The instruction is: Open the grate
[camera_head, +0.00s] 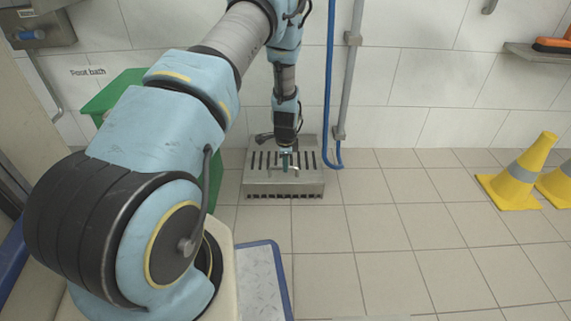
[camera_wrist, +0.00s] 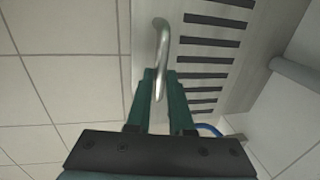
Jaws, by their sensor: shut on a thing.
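The grate (camera_head: 258,188) is a grey metal cover with dark slots, low on the tiled floor against the back wall. In the wrist view its slotted top (camera_wrist: 233,47) fills the upper middle and right. A curved metal handle (camera_wrist: 161,42) rises from the grate near its edge. My gripper (camera_head: 287,160) is over the grate in the head view. In the wrist view the green fingers of my gripper (camera_wrist: 160,76) are on both sides of the handle and shut on it. The grate looks flat in the head view; my gripper hides part of the slots and the handle.
A blue hose (camera_head: 328,90) and a grey pipe (camera_head: 352,75) run down the wall just right of the grate. A green bin (camera_head: 108,95) is at the left, partly behind my arm. Yellow cones (camera_head: 522,176) stand at the right. The middle floor is clear.

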